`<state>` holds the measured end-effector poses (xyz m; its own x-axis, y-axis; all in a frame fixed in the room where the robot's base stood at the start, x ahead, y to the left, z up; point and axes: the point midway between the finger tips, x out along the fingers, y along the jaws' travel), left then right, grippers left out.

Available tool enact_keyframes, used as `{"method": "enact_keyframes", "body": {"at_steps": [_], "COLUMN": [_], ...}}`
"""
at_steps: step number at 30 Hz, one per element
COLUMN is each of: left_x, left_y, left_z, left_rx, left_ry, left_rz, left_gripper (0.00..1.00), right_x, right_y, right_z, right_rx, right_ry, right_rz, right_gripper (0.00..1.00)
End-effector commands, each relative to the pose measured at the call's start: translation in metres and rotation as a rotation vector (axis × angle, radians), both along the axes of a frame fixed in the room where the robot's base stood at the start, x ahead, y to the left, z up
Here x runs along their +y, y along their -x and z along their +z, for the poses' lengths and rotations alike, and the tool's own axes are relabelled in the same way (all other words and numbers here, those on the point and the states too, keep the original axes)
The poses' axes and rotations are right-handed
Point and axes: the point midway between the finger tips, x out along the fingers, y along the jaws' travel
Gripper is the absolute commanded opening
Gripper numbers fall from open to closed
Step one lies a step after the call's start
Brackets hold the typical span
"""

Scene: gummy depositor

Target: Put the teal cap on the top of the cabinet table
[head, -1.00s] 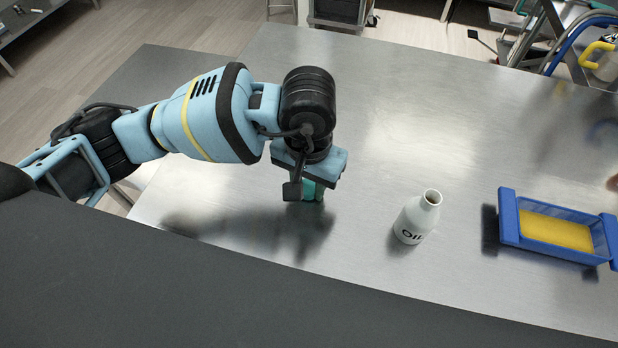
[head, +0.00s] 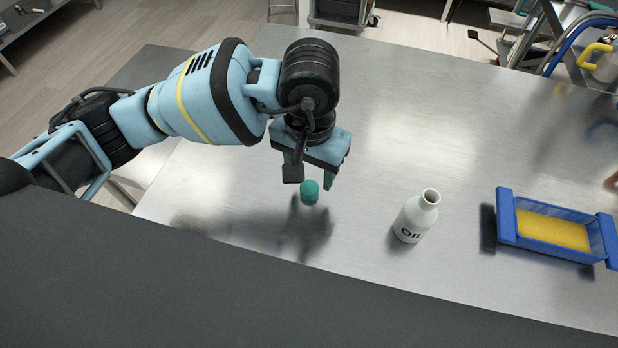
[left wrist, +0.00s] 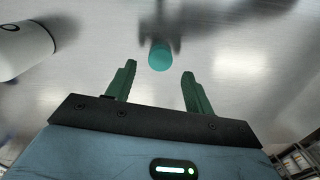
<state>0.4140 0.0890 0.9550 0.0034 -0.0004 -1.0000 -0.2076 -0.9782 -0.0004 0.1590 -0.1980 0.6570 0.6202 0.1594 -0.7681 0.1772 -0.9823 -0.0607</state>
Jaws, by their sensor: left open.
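The teal cap (head: 309,192) stands on the steel cabinet table top (head: 385,135), near the table's front edge. It also shows in the left wrist view (left wrist: 159,57), beyond and between the fingertips. My left gripper (head: 312,181) is open and empty, its two green fingers apart, just above and behind the cap. In the left wrist view the left gripper (left wrist: 157,70) has clear space between its fingers, and the cap is apart from both. My right gripper is not in view.
A white oil bottle (head: 416,216) with an open mouth stands to the right of the cap. Farther right is a blue tray (head: 507,217) with a yellow slab (head: 552,231) in it. The table behind the bottle is clear.

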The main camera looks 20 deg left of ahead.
Motion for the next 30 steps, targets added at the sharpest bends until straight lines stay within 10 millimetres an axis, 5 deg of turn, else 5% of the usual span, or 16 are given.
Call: {"method": "enact_keyframes", "body": {"at_steps": [12, 30], "left_x": [0.0, 0.0], "left_y": [0.0, 0.0], "left_z": [0.075, 0.087], "left_rx": [-0.001, 0.002], "left_ry": [0.0, 0.001], "left_rz": [0.0, 0.001], "left_gripper": [0.53, 0.53], "right_x": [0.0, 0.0], "right_y": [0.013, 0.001], "right_z": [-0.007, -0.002], "right_rx": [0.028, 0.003], "right_ry": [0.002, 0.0], "right_rz": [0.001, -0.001], "right_gripper": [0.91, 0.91]}}
